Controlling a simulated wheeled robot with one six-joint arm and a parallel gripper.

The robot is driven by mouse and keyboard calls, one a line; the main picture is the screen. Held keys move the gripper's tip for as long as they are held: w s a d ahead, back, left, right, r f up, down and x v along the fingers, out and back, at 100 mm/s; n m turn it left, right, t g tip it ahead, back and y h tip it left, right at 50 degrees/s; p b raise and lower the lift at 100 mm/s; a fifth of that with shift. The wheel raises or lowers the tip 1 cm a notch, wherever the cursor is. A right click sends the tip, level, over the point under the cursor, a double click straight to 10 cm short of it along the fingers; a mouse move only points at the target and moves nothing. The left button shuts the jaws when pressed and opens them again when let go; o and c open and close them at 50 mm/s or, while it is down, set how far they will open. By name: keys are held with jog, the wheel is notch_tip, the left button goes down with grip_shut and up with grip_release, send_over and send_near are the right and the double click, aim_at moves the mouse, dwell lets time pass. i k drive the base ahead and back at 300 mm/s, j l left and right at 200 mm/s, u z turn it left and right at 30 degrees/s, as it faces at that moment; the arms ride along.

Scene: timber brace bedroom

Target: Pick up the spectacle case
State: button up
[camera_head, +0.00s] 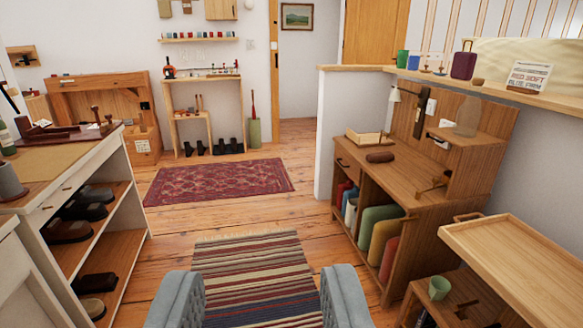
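A small brown, rounded, elongated object (380,157) that looks like the spectacle case lies on the top of the wooden desk unit (425,178) at right. It lies just in front of a shallow wooden tray (364,138). My gripper (265,280) shows at the bottom of the view as two grey, textured fingers set wide apart. It is open, with nothing between the fingers but the striped rug beyond. The case is well ahead of the gripper and to its right, not touched by it.
A striped rug (253,262) and open wooden floor lie ahead. A white shelf unit (118,215) with shoes stands at left. A low wooden table with a raised tray top (520,255) and green cup (439,288) stands at near right.

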aim_at(374, 158)
jog(key=i, duration=0.85)
jog(key=i+j, duration=0.15)
jog(key=i, duration=0.7)
jog(key=i+z, duration=0.25)
jog(key=i, duration=0.25)
jog(key=i+z, duration=0.25)
jog(key=i, duration=0.3)
jog(key=i+j+z, duration=0.25)
jog(key=i, duration=0.25)
jog(key=i+l+z, duration=0.2)
jog(key=i+j, duration=0.1)
